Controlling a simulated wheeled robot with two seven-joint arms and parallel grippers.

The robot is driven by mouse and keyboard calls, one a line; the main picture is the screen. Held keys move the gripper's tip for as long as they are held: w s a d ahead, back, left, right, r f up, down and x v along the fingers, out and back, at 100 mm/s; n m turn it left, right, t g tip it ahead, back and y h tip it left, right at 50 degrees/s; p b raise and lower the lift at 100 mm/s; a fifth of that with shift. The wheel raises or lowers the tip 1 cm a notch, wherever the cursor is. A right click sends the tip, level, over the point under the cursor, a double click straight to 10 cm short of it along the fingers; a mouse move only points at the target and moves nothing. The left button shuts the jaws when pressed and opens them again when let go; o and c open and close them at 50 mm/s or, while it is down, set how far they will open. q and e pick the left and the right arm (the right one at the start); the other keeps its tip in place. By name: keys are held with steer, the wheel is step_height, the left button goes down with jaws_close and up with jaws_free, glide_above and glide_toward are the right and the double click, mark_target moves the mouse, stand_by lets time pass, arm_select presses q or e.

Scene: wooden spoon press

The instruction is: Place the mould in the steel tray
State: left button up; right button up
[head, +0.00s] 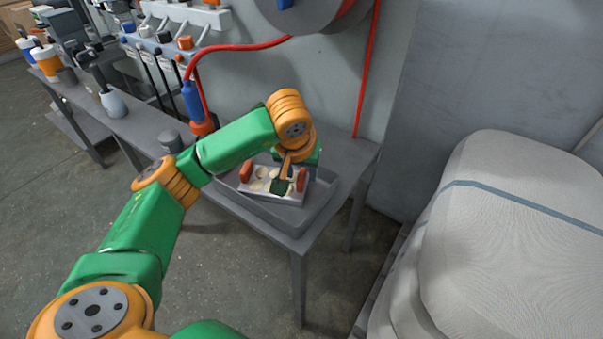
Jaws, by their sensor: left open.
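The mould (262,187) is a light grey plate with several pale round shapes and a red-orange grip at its left and right ends. It lies over the steel tray (297,243), a shallow grey tray on the end of the bench. I cannot tell whether the mould lies flat on the tray floor or is partly raised. My left gripper (280,184) is open and reaches down over the right half of the mould, beside its right red grip. My wrist hides part of the mould's far side. My right gripper is out of view.
The grey bench (145,118) runs to the back left, with a dark cup (171,141) and a blue bottle (192,101) near the tray. A red hose (367,75) hangs by the wall. A large pale sack (520,220) stands at the right.

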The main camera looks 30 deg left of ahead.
arm_select(q)
steer(key=p+v, duration=0.1)
steer(key=v, duration=0.9)
steer(key=shift+p, duration=0.4)
steer(key=shift+s, duration=0.1)
